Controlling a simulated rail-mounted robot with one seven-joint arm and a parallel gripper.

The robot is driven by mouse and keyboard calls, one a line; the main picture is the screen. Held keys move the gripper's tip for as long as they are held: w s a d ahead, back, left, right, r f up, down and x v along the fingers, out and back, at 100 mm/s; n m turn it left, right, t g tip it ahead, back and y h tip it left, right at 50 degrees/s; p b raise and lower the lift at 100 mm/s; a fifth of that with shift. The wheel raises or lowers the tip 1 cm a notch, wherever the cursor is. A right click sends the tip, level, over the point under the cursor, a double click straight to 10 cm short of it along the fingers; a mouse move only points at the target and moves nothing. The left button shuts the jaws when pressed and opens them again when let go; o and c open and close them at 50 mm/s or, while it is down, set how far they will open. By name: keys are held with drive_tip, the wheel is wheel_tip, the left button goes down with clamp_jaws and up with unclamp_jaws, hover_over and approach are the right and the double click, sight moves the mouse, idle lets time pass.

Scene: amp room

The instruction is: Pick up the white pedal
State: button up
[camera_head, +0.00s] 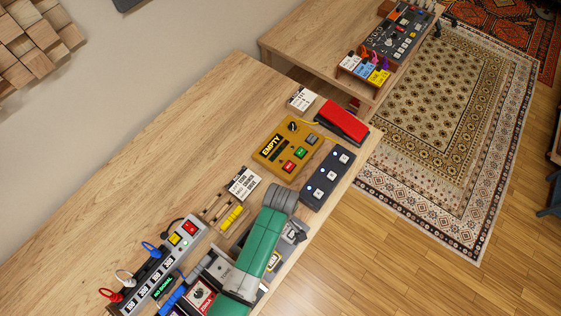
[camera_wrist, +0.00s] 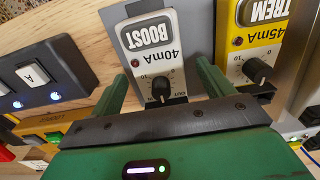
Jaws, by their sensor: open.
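The white pedal (camera_wrist: 155,50), marked BOOST and 40mA with one black knob, fills the top middle of the wrist view. My gripper (camera_wrist: 162,72) has green fingers, open, one on either side of the pedal's knob end in the picture. Nothing is held. I cannot tell whether the fingers touch the pedal or how far above it they are. In the head view, my green and grey arm reaches over the near table's front edge and hides the gripper and much of the pedal row; a pale part beside the arm may be the white pedal.
A yellow TREM pedal (camera_wrist: 262,45) stands close to the right. A dark blue footswitch box (camera_head: 327,180) stands to the left in the wrist view. The near table (camera_head: 180,125) also bears an EMPTY box (camera_head: 285,148), a red pedal (camera_head: 342,122) and a power strip (camera_head: 165,265).

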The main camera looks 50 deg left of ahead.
drive_tip(key=shift+f, duration=0.85)
drive_tip(key=c, duration=1.4)
